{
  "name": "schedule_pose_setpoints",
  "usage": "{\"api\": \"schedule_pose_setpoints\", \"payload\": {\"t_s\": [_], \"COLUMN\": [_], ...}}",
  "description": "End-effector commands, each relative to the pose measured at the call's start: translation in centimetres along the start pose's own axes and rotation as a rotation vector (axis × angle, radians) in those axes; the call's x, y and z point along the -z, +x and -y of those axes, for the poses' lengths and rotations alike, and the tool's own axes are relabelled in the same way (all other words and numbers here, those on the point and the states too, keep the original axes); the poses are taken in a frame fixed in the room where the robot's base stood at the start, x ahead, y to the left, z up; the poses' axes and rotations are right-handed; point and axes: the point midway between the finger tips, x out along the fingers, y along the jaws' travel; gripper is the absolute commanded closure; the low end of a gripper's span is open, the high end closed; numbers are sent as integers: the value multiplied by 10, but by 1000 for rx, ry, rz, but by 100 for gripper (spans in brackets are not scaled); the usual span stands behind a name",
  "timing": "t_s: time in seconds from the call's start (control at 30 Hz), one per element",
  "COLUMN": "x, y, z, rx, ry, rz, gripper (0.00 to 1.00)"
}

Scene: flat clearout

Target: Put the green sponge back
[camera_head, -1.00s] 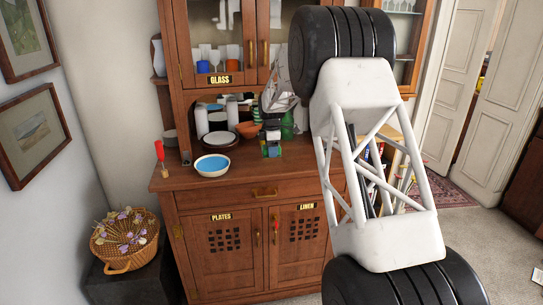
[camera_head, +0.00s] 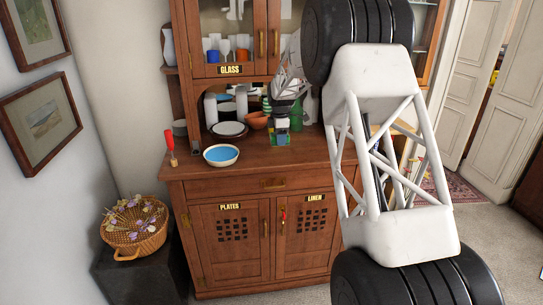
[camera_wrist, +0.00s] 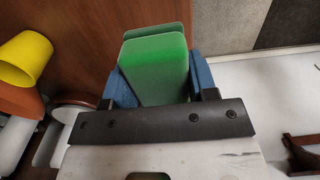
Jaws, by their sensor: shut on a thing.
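The green sponge (camera_wrist: 158,80) fills the middle of the wrist view as an upright slab between two blue fingers. My gripper (camera_wrist: 160,72) is shut on it, one finger on each side. In the head view my gripper (camera_head: 280,126) is small, over the right-centre of the wooden cabinet's counter (camera_head: 255,171), in front of the shelf recess. There the sponge shows only as a small green patch below the fingers. Whether it touches the counter is hard to tell.
A white bowl with blue inside (camera_head: 221,155) and a red-handled tool (camera_head: 170,145) stand on the counter's left. Plates (camera_head: 229,130), an orange-brown bowl (camera_head: 257,120) and a green bottle (camera_head: 297,113) are close behind my gripper. A yellow cup (camera_wrist: 25,58) shows in the wrist view. The front counter is clear.

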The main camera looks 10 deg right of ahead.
Motion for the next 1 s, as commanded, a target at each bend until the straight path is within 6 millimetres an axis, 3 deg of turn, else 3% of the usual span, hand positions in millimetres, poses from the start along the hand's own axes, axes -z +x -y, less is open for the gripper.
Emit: {"api": "schedule_pose_setpoints", "payload": {"t_s": [0.27,0.7,1.0], "x": [21,67,80], "y": [4,19,26], "z": [30,111,140], "rx": [0,-3,-4], "ry": [-1,-1,0], "rz": [0,0,0], "gripper": [69,69,70]}}
